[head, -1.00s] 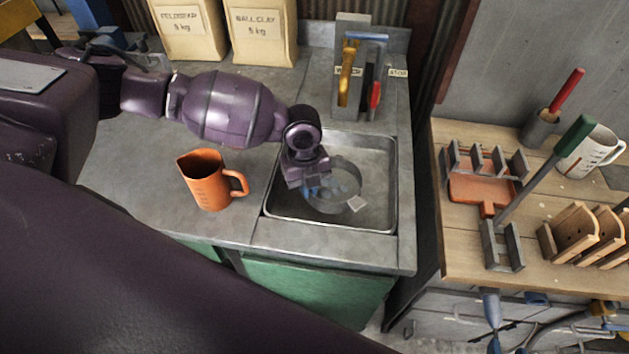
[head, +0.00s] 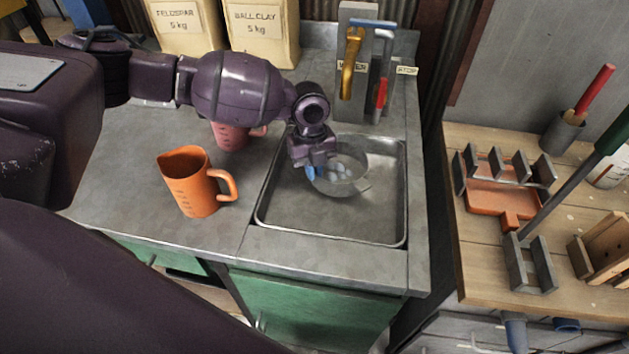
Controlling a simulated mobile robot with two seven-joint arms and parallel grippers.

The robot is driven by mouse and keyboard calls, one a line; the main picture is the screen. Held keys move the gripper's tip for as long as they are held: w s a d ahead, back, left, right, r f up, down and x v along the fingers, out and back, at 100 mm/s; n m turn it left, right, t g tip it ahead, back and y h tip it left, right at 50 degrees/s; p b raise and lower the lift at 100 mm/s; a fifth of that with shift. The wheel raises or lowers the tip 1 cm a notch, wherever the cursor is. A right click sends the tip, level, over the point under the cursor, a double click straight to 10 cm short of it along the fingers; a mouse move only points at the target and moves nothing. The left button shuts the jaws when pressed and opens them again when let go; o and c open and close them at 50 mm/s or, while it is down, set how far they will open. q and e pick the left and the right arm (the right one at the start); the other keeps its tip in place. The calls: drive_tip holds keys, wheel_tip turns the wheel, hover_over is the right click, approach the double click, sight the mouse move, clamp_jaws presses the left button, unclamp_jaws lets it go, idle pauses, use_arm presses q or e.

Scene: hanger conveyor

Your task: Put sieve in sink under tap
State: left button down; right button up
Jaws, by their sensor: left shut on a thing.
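The sieve (head: 350,184), a round grey rimmed bowl with pale spots showing inside, is over the back part of the steel sink (head: 330,222). My left gripper (head: 313,172) is shut on its left side, with blue fingertips at the rim. I cannot tell whether the sieve touches the sink floor. The tap fixture (head: 357,60), a grey block with a yellow lever, a blue bar and a red lever, stands behind the sink, with the sieve in front of it. My right gripper is not in view.
An orange jug (head: 195,186) stands on the counter left of the sink. A reddish jug (head: 232,136) is partly hidden behind my left arm. Two clay bags (head: 264,32) stand at the back. A wooden bench (head: 470,262) with racks is at right.

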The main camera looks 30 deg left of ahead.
use_arm(q)
wheel_tip(320, 180, down, 3)
drive_tip(key=shift+f+b, duration=0.2)
drive_tip(key=shift+b, duration=0.5)
drive_tip(key=shift+f, duration=0.4)
drive_tip(key=shift+r, duration=0.2)
drive_tip(key=c, duration=1.7)
unclamp_jaws()
drive_tip(key=shift+f, duration=0.15)
drive_tip(key=o, duration=0.4)
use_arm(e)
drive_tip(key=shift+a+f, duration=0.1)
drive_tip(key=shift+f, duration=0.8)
